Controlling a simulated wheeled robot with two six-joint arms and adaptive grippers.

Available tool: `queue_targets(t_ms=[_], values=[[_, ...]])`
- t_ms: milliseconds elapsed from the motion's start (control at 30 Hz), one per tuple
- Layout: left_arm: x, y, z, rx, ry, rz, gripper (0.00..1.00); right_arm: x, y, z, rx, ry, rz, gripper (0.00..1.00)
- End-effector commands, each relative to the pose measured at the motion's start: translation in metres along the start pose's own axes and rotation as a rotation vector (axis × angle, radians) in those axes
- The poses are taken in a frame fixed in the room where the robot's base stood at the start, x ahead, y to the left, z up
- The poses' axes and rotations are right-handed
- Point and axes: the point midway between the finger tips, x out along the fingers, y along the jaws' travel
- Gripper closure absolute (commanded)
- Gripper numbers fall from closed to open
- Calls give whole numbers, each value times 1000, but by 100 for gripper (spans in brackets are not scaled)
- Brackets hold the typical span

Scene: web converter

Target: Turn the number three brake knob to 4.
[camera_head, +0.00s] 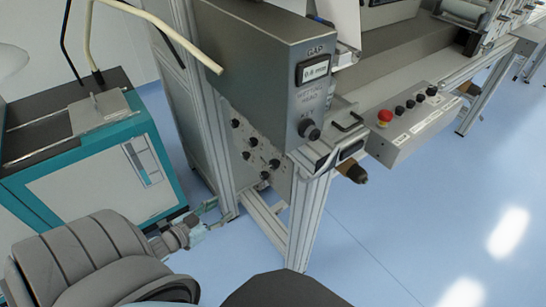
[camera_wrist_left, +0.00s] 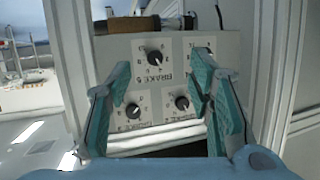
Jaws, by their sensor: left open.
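The knob panel (camera_head: 257,150) is on the side of the grey machine in the head view, with several black knobs. In the left wrist view the panel (camera_wrist_left: 118,48) fills the middle. It shows an upper knob (camera_wrist_left: 155,58) by an upside-down label that seems to read "BRAKE 5", a lower left knob (camera_wrist_left: 133,110) and a lower right knob (camera_wrist_left: 182,102). Another knob at the upper right is partly behind a finger. I cannot tell which is number three. My left gripper (camera_wrist_left: 160,82) is open and empty, facing the panel. In the head view it (camera_head: 205,220) is low, left of the frame leg.
A grey box with a "GAP" display (camera_head: 313,70) overhangs the panel. A metal frame leg (camera_head: 309,220) stands right of it. A teal cabinet (camera_head: 70,165) is at the left. A control box (camera_head: 410,125) with a red button is at the right. The blue floor is clear at right.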

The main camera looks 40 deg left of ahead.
Motion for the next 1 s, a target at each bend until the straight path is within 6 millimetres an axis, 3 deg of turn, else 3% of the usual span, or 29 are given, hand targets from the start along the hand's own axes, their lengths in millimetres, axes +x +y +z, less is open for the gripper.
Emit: queue_targets(t_ms=[33, 100, 200, 267, 400, 600, 700, 1000], values=[[6, 2, -36, 4, 125, 83, 53, 15, -1, 9, 0, -12, 0, 60], [4, 12, -83, -12, 258, 193, 53, 20, -2, 14, -1, -20, -1, 60], [4, 23, -114, -25, 334, 269, 53, 23, -3, 12, 0, -15, -1, 60], [12, 26, -119, -28, 341, 275, 53, 25, -3, 7, 0, -6, -1, 60], [44, 35, -130, -27, 342, 273, 53, 36, -4, -3, 1, 13, -1, 60], [98, 50, -149, -26, 341, 271, 53, 52, -9, 0, 3, 10, -6, 60], [116, 55, -156, -27, 338, 269, 53, 54, -10, 2, 3, 6, -7, 60], [132, 60, -163, -26, 333, 270, 53, 55, -10, 3, 3, 4, -7, 60]])
